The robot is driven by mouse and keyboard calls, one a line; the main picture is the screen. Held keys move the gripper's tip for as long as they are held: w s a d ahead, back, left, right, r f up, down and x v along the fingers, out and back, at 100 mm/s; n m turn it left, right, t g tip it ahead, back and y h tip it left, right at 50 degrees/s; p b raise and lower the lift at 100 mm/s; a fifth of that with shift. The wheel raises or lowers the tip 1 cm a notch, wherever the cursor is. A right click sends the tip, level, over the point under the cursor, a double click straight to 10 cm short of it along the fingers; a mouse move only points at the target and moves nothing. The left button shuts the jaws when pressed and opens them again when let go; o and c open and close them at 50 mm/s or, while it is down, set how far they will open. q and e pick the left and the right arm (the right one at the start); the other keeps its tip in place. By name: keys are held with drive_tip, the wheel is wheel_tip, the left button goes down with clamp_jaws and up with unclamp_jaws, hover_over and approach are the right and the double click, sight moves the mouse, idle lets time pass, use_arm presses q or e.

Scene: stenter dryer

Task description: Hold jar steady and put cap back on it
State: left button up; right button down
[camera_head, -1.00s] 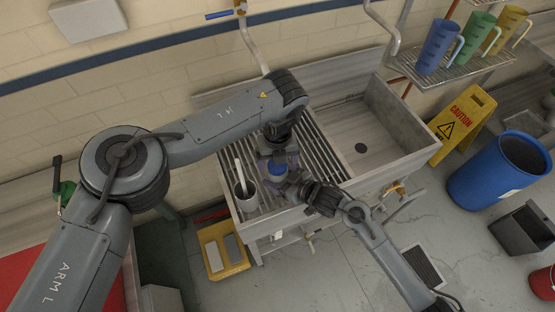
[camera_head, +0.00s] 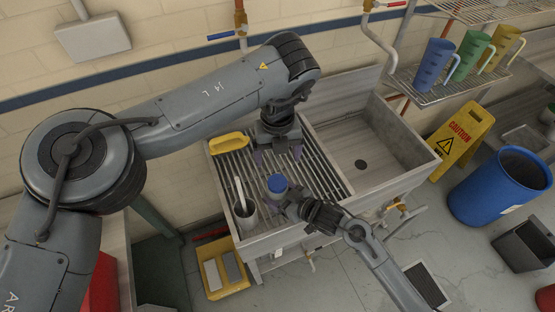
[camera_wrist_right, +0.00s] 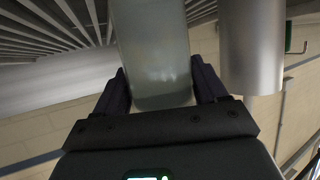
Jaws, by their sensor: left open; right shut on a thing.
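The jar (camera_wrist_right: 155,55) is pale and translucent in the right wrist view, between the two dark fingers of my right gripper (camera_wrist_right: 158,88), which is shut on it. In the head view the jar stands on the slatted drainboard, seen from above, with the blue cap (camera_head: 277,183) on its top. Whether the cap is fully seated I cannot tell. My right gripper (camera_head: 291,204) reaches the jar from the lower right. My left gripper (camera_head: 278,155) is open and empty, behind the jar and apart from the cap, fingers pointing down over the slats.
A metal cup (camera_head: 246,217) holding a white-handled tool stands left of the jar; its side shows in the right wrist view (camera_wrist_right: 252,45). A yellow item (camera_head: 229,143) lies at the drainboard's back left. The sink basin (camera_head: 370,150) is empty. Jugs stand on the wall rack (camera_head: 470,75).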

idle(0.3)
unclamp_jaws()
drive_tip(key=shift+d, duration=0.1)
drive_tip(key=p+v, duration=0.1)
drive_tip(key=v, duration=0.9)
drive_tip(key=shift+s+d+r, duration=0.2)
drive_tip(key=shift+s, duration=0.05)
